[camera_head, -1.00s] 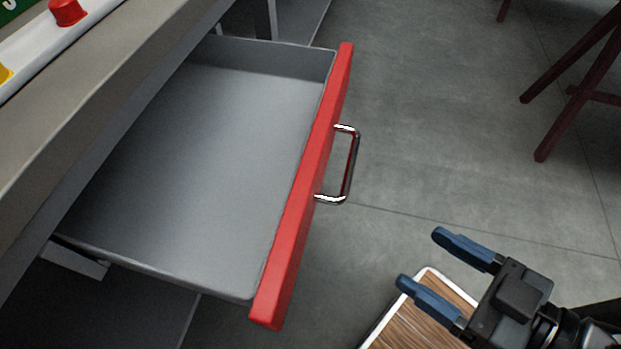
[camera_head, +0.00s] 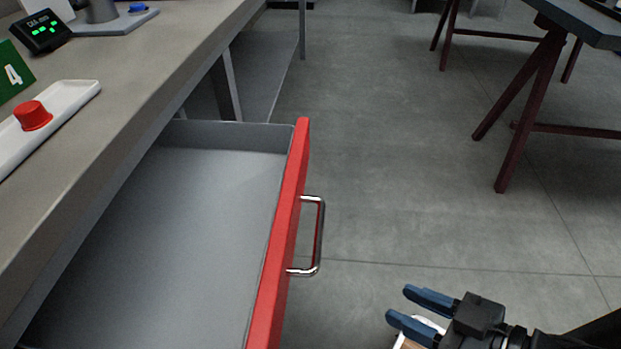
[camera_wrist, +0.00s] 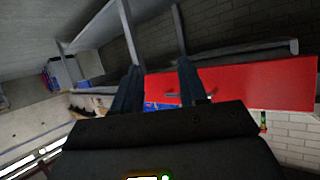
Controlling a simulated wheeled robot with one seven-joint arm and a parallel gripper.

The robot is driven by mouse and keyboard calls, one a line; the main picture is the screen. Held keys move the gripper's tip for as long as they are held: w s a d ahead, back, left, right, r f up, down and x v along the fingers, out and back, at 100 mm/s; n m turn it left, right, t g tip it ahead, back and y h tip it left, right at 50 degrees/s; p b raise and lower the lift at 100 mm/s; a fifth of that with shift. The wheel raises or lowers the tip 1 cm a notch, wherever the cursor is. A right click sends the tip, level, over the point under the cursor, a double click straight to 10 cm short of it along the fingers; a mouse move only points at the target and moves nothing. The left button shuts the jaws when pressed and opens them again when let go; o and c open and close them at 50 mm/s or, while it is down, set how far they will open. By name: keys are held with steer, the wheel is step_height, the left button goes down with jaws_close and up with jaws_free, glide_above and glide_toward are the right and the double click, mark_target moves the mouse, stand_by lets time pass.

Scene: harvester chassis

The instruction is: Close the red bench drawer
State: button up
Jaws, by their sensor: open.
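The red-fronted drawer (camera_head: 275,245) stands pulled out from under the grey bench, and its grey inside is empty where I see it. Its near end is cut off by the picture's bottom edge. A metal handle (camera_head: 318,238) sticks out from the red front. My gripper (camera_head: 397,308) is open and empty, to the right of and below the handle, apart from it, with its blue fingers pointing left. In the wrist view the red front (camera_wrist: 265,84) shows beyond my gripper (camera_wrist: 161,80), and a dark handle lies between and behind the fingers.
A dark table with trestle legs (camera_head: 530,115) stands at the upper right. The floor between is clear.

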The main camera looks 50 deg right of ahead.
steer(key=d+f+m+g+p, duration=0.1)
steer(key=d+f, duration=0.1)
steer(key=d+f+m+g+p, duration=0.1)
steer(key=d+f, duration=0.1)
steer(key=d, duration=0.1)
steer(key=d+f+m+g+p, duration=0.1)
steer(key=d+f, duration=0.1)
steer(key=f, duration=0.1)
steer(key=shift+w+d+m, duration=0.15)
steer(key=shift+w+m, duration=0.15)
steer(key=shift+w, duration=0.1)
steer(key=c, duration=0.5)
steer(key=d+m+p, duration=0.1)
steer(key=w+d+f+m+g+y+p, duration=0.1)
steer(key=d+f+m+p, duration=0.1)
steer(key=d, duration=0.1)
steer(key=shift+w+f+y+p, duration=0.1)
steer(key=shift+w+y+p, duration=0.2)
steer(key=shift+w+y, duration=0.1)
jaws_close()
steer(key=m+t+y+p, duration=0.4)
steer(key=t+y+p, duration=0.3)
steer(key=y, duration=0.1)
glide_toward(305, 166)
steer(key=p+x, duration=0.1)
steer(key=x, duration=0.2)
steer(key=p+x, duration=0.1)
steer(key=x, duration=0.2)
steer(key=shift+w+a+r, duration=0.25)
steer(key=shift+w+a, duration=0.05)
